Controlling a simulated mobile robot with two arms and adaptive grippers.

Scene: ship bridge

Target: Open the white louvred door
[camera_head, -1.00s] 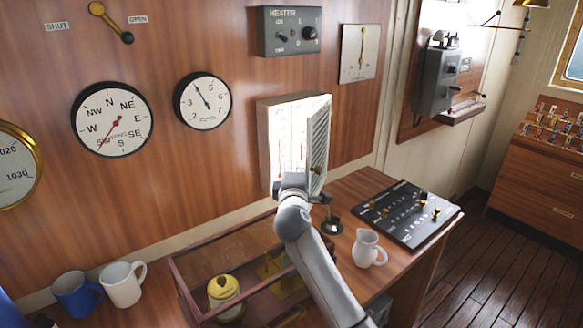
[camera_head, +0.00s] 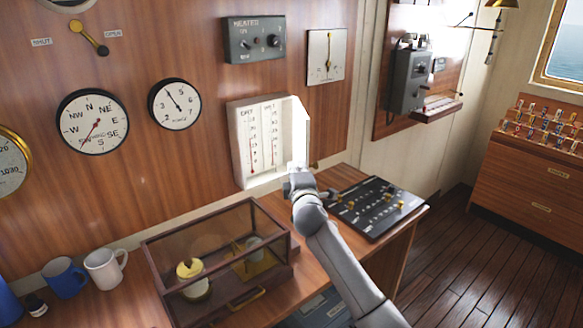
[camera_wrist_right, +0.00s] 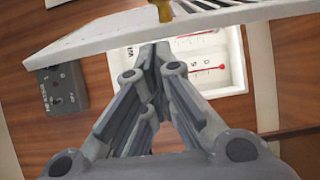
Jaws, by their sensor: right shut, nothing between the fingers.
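The white louvred door (camera_head: 301,130) stands open at the right side of its white wall cabinet (camera_head: 237,140). Its bright inner side shows in the head view. Two thermometer scales (camera_head: 259,137) show inside the cabinet. In the wrist view the door (camera_wrist_right: 90,38) crosses the top as a white slab, with louvres and a brass knob (camera_wrist_right: 163,10). My right gripper (camera_head: 328,193) is shut and empty, just below the door. Its closed fingertips (camera_wrist_right: 155,50) show close to the door in the wrist view; contact cannot be told. My left gripper is not in view.
A glass-sided case (camera_head: 215,262) stands on the desk below the cabinet. A white mug (camera_head: 104,268) and a blue mug (camera_head: 64,278) stand left of it. A black control panel (camera_head: 379,207) lies to the right. A heater box (camera_head: 254,39) is on the wall above.

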